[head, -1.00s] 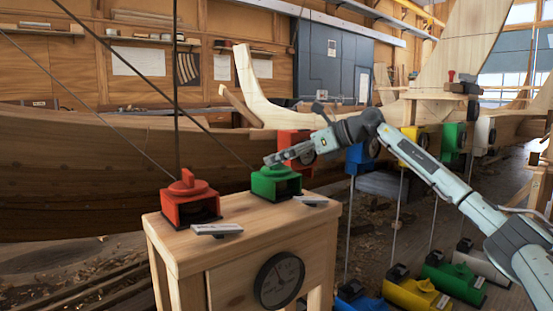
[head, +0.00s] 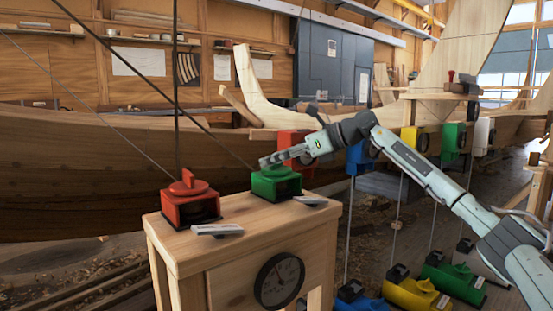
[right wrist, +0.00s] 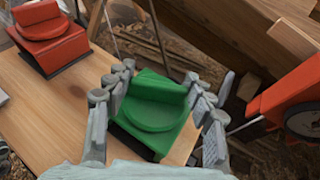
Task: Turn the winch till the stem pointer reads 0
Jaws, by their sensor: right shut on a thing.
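A red winch (head: 190,205) and a green winch (head: 276,186) stand on a wooden stand (head: 240,245). My right gripper (head: 268,163) is at the top of the green winch, shut on its knob. In the right wrist view the fingers (right wrist: 160,78) lie on both sides of the green knob (right wrist: 158,92). A round dial (head: 279,281) with a dark rim and a pointer is on the stand's front; its numbers are too small to read. My left gripper is out of view.
Small plates (head: 217,230) lie in front of the winches, their text unreadable. Thin ropes run down to the stand from the upper left. A wooden hull (head: 80,170) lies behind. Several coloured blocks hang or lie on the right, including a yellow one (head: 415,295).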

